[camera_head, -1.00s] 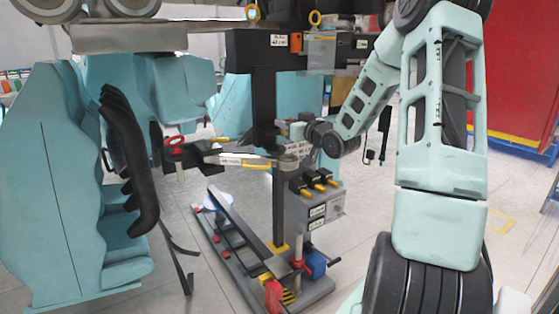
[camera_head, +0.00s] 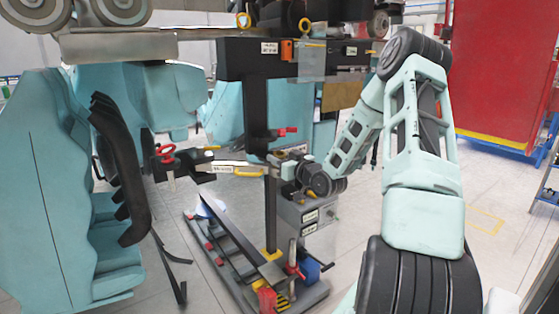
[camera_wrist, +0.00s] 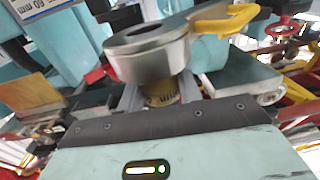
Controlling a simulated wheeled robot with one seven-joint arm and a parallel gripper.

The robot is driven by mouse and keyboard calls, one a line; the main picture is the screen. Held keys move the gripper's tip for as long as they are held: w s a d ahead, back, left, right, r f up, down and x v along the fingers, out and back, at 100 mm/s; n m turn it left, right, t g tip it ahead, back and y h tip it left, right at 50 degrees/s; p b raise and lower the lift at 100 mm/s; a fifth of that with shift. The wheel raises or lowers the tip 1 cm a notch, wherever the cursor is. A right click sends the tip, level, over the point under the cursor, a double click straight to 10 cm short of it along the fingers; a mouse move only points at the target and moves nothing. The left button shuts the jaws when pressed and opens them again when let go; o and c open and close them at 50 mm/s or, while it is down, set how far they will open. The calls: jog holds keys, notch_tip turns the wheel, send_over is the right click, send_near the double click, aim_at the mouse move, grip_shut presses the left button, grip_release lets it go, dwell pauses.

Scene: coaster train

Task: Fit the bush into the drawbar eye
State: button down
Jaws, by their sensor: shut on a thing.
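The drawbar eye (camera_wrist: 150,55) is a thick steel ring with a dark round hole, large in the wrist view. It is at the end of the drawbar (camera_head: 228,168), which has a yellow handle (camera_wrist: 225,20). My gripper (camera_wrist: 163,98) is shut on the brassy bush (camera_wrist: 163,92), just below the eye. Only a short band of the bush shows between the fingers and the ring's underside. Whether its top is inside the bore is hidden. In the head view my gripper (camera_head: 284,172) is at the drawbar's right end, and the bush cannot be made out.
A black post (camera_head: 271,212) rises from a floor stand beside the eye. A grey box (camera_head: 308,212) stands behind my wrist. Teal train seats (camera_head: 60,190) fill the left. Open floor lies at the right.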

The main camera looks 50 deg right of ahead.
jog(key=c, duration=1)
grip_release()
jog(key=shift+a+f, duration=0.15)
jog(key=shift+f, duration=0.5)
jog(key=shift+o, duration=0.3)
jog(key=shift+r, duration=0.15)
